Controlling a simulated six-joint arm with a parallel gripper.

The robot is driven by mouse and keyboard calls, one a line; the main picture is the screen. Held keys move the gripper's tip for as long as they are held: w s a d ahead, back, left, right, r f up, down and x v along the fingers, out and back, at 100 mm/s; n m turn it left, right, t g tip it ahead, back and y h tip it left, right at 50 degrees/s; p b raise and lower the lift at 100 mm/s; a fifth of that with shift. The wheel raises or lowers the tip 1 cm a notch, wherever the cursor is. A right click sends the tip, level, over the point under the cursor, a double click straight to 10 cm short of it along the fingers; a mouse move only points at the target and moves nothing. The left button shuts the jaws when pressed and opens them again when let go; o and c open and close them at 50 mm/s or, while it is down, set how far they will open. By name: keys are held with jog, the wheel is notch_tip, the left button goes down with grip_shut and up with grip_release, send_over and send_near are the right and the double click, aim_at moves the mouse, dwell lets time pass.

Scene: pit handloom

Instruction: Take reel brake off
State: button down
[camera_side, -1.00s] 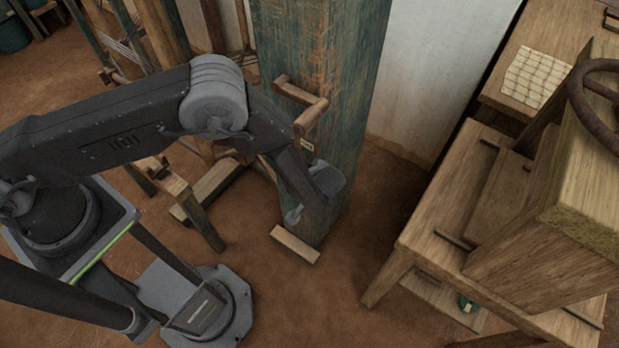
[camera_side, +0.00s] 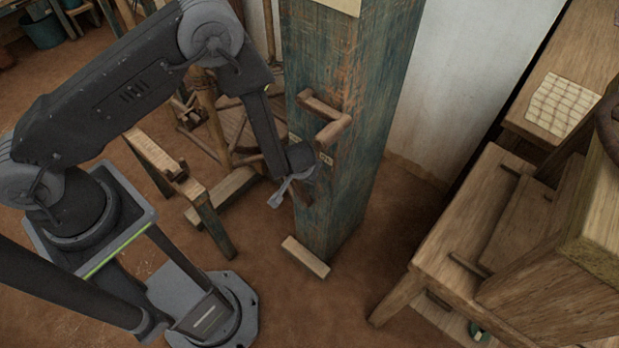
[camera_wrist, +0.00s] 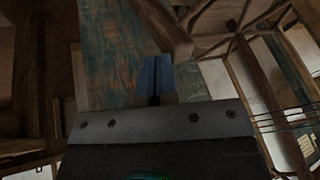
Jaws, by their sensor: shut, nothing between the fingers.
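My gripper (camera_side: 274,201) is shut and empty, beside the left face of a worn blue-green wooden post (camera_side: 345,215). A brown wooden piece (camera_side: 302,192) shows just behind and below the gripper at the post; it may be the reel brake, but I cannot tell. Above it, a wooden bracket with a crossbar (camera_side: 333,131) juts from the post, with a small pale label (camera_side: 326,158) below. In the wrist view my closed fingers (camera_wrist: 157,72) point along the post face (camera_wrist: 118,55). A brown wooden bar (camera_wrist: 163,28) slants close ahead of them; contact is unclear.
Wooden spokes (camera_wrist: 232,28) show at the upper right of the wrist view. A low wooden frame (camera_side: 180,180) stands left of the post. A wooden bench (camera_side: 445,235) stands at the right. Bare floor (camera_side: 350,290) lies between post and bench.

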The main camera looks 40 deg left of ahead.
jog(key=shift+a+f, duration=0.15)
jog(key=shift+a, duration=2.2)
jog(key=v, duration=1.4)
jog(key=shift+d, duration=0.3)
